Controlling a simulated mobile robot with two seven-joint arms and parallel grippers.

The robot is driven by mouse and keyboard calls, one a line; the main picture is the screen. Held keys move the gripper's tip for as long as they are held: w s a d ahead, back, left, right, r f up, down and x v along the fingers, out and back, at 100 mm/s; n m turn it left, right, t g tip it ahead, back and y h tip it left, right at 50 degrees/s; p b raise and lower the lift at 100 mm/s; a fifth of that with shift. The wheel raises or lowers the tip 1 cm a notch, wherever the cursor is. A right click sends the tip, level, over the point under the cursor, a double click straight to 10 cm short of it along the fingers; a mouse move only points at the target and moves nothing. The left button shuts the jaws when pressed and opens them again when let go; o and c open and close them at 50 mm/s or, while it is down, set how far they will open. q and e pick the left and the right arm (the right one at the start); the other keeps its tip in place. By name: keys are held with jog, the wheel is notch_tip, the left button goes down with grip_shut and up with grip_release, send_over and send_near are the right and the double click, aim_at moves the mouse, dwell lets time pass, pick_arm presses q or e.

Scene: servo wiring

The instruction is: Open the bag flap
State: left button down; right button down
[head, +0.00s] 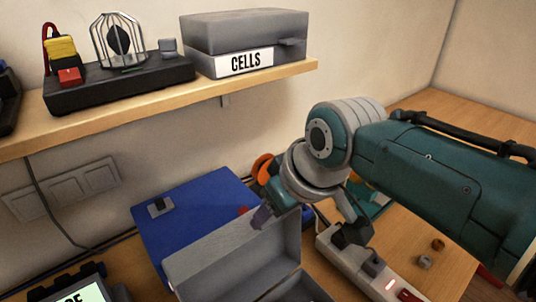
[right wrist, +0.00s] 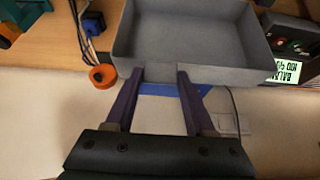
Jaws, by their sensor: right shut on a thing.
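The grey bag (head: 282,284) stands at the bottom middle of the head view. Its flap (head: 225,262) is raised, with the hollow inner side showing. My right gripper (head: 262,217) is at the flap's upper edge, its purple fingers partly hidden by the wrist. In the right wrist view, the two fingers (right wrist: 158,75) are on either side of a small grey tab on the flap's edge (right wrist: 195,72), shut on it. My left gripper is out of view.
A closed grey box (head: 245,45) labelled CELLS is on the wooden shelf (head: 140,105). An orange spool (right wrist: 103,76) is near the fingers.

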jog(key=shift+s+d+f, duration=0.1)
jog(key=shift+d+f, duration=0.1)
jog(key=shift+f, duration=0.05)
jog(key=c, duration=0.6)
grip_release()
jog(key=o, duration=0.4)
jog(key=shift+r, duration=0.1)
jog(key=shift+c, duration=0.2)
jog(key=shift+a, duration=0.1)
jog(key=shift+r, duration=0.15)
jog(key=p+v, duration=0.2)
jog(key=v, duration=0.7)
jog(key=shift+r+p, duration=0.35)
jog(key=shift+p, duration=0.05)
jog(key=shift+s, duration=0.1)
